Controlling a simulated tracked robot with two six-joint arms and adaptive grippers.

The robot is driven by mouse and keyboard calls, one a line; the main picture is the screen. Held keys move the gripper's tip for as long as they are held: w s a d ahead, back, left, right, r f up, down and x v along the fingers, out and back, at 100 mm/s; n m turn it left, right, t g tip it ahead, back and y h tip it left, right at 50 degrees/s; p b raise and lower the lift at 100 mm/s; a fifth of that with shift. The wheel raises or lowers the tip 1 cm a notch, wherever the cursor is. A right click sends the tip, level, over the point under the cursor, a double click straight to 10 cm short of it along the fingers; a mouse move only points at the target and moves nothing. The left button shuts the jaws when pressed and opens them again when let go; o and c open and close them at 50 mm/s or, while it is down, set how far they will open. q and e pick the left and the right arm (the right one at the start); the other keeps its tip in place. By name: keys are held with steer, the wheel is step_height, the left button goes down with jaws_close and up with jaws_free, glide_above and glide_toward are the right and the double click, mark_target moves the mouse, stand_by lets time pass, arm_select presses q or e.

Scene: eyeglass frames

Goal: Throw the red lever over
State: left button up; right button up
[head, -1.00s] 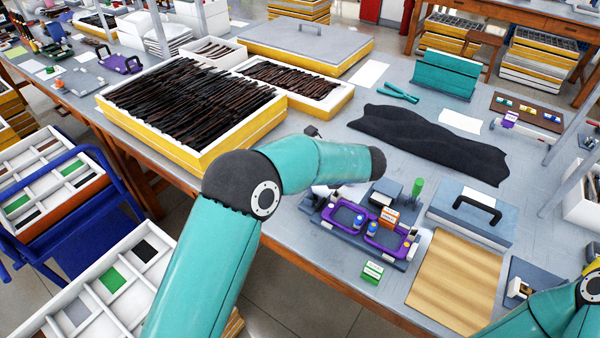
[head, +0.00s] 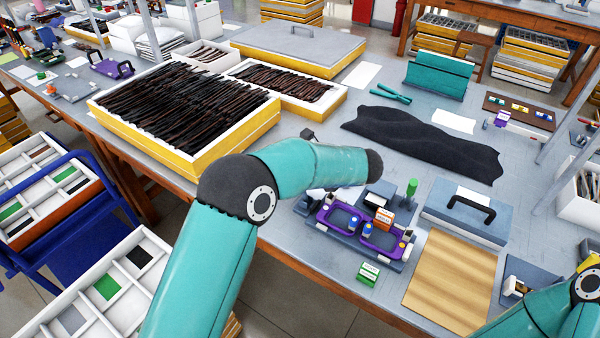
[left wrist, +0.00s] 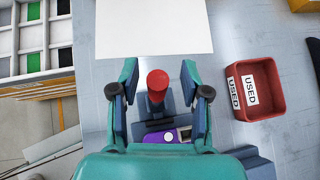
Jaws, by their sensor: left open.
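The red lever shows in the left wrist view as a round red knob (left wrist: 158,82) on a short red stem, seen from above. Its base is a dark blue-grey block, partly hidden by my gripper. My left gripper (left wrist: 160,74) is open, with one teal finger on each side of the knob and a gap on both sides. In the head view my left forearm hides the lever and the gripper.
A red tray (left wrist: 282,96) labelled USED stands right of the gripper, and a white sheet (left wrist: 152,28) lies beyond it. A purple eyeglass frame (head: 380,240) sits in a fixture near a wooden board (head: 452,282). A crate (head: 180,153) of dark strips stands behind my left arm.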

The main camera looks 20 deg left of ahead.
arm_select(q)
steer(key=v, duration=1.1)
steer(key=shift+s+d+r, duration=0.15)
steer(key=shift+d+r, duration=0.05)
steer(key=shift+d, duration=0.05)
